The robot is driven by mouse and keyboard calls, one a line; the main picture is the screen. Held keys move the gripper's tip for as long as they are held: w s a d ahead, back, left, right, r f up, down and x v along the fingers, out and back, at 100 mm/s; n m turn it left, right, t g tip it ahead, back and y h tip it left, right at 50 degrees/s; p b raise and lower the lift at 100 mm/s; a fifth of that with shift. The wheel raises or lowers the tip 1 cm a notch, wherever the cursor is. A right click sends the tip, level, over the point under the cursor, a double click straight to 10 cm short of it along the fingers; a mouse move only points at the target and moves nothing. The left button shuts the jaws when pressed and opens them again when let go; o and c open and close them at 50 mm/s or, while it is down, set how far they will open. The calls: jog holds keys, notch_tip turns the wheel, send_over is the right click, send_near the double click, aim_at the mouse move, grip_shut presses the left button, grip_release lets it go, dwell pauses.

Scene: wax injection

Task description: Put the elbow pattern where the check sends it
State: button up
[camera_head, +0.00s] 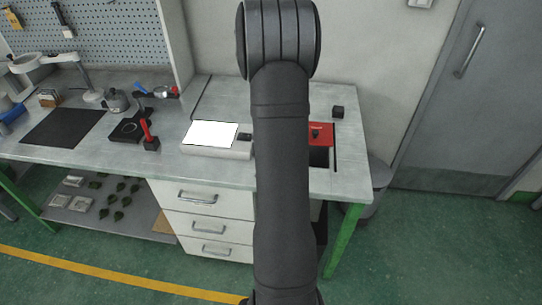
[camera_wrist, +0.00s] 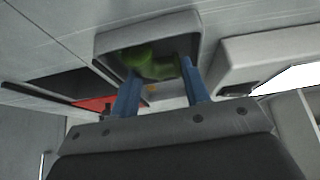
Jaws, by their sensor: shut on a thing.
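In the wrist view my gripper (camera_wrist: 160,75) has two blue fingers, shut on the green elbow pattern (camera_wrist: 150,62). The fingertips and the pattern are at a grey tray-like box (camera_wrist: 190,22) with a raised rim. The pattern appears inside the rim; I cannot tell whether it touches the floor of the box. In the head view my own arm hides the gripper, the pattern and this box.
A device with a bright white panel (camera_head: 212,134) stands left of my arm; its panel also shows in the wrist view (camera_wrist: 290,82). A red item (camera_head: 320,130) and a small black block (camera_head: 338,112) are to the right. Tools stand on the left bench.

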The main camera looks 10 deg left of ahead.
jog(key=shift+f, duration=0.15)
jog(key=o, duration=0.8)
jog(key=shift+c, duration=0.2)
jog(key=shift+r, duration=0.2)
jog(key=v, duration=1.2)
jog(key=x, duration=1.2)
jog(key=shift+f, duration=0.1)
